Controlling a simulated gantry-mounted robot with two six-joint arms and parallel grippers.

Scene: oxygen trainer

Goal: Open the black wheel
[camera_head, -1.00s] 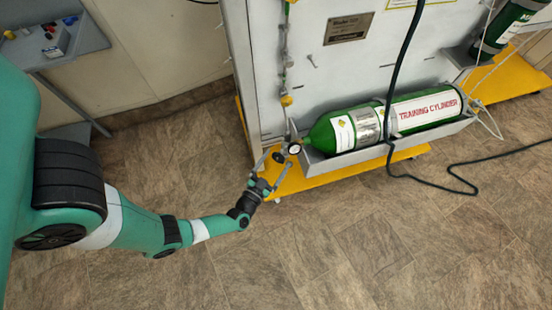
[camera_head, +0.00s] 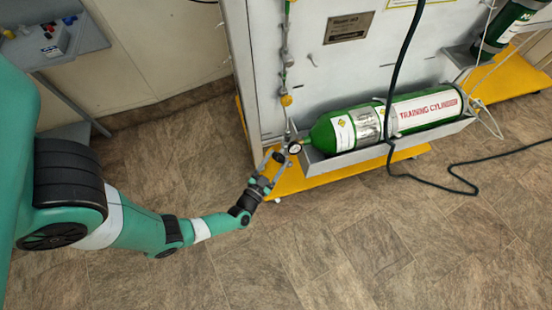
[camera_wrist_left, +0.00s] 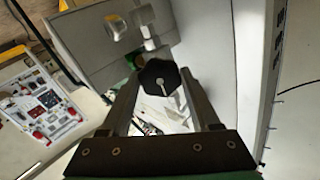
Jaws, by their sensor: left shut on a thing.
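The black wheel (camera_wrist_left: 161,79) is a small dark lobed knob with a light centre. In the left wrist view it sits between the fingertips of my left gripper (camera_wrist_left: 160,88), which are closed on it from both sides. In the head view my left gripper (camera_head: 272,168) is at the valve end of the green training cylinder (camera_head: 346,130), next to a round white gauge (camera_head: 295,148). The wheel is small and mostly hidden by the fingers in that view. My right gripper is not in view.
The cylinder lies in a grey tray (camera_head: 335,162) on the panel above a yellow base (camera_head: 300,183). A black hose (camera_head: 389,120) hangs in front of the cylinder and runs along the floor. A grey shelf (camera_head: 88,42) with small parts stands at upper left.

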